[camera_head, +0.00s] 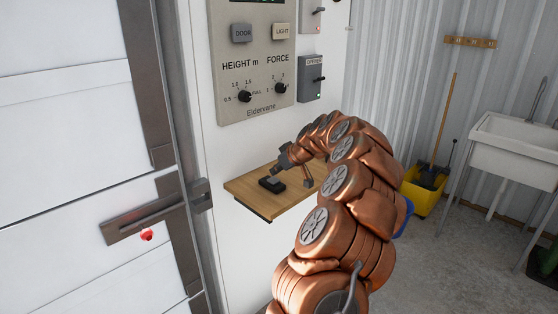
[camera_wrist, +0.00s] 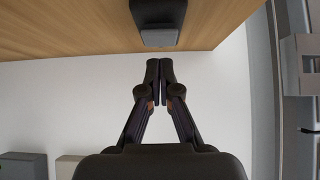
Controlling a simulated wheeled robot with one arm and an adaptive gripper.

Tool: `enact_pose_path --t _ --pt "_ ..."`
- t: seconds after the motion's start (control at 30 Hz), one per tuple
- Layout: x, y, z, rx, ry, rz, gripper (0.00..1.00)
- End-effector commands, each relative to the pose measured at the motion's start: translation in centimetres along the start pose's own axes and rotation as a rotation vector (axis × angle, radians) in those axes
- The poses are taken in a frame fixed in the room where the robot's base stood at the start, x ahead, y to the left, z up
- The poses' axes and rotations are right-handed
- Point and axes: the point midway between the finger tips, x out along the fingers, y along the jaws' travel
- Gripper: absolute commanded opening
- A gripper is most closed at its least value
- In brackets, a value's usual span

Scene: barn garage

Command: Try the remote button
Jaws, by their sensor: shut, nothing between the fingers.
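The remote (camera_head: 270,186) is a small dark box lying on a wooden wall shelf (camera_head: 245,191). In the wrist view the remote (camera_wrist: 158,12) is at the top middle, with a grey button (camera_wrist: 159,38) on its near part. My gripper (camera_head: 276,174) comes down at the remote from the right in the head view. In the wrist view my gripper (camera_wrist: 160,66) has its fingertips together and empty, just below the button in the picture. I cannot tell whether the fingertips touch the button.
A control panel (camera_head: 256,60) with DOOR and LIGHT buttons and two knobs is on the wall above the shelf. A white garage door (camera_head: 70,130) with a handle is at left. A sink (camera_head: 513,140) and a yellow bucket (camera_head: 422,200) stand at right.

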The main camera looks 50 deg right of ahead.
Motion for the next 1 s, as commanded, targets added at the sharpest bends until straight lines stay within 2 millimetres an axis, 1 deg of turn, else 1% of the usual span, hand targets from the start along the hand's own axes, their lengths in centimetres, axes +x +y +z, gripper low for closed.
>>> enact_pose_path --t 0.1,0.2,0.67,1.0 --pt "0.8 -0.1 0.8 0.002 -0.002 -0.003 0.00" --pt "1.1 -0.1 1.1 0.002 -0.002 -0.004 0.00" --pt "1.3 -0.1 1.4 0.001 -0.001 -0.002 0.00" --pt "2.6 0.0 2.6 0.001 -0.001 0.000 0.00"
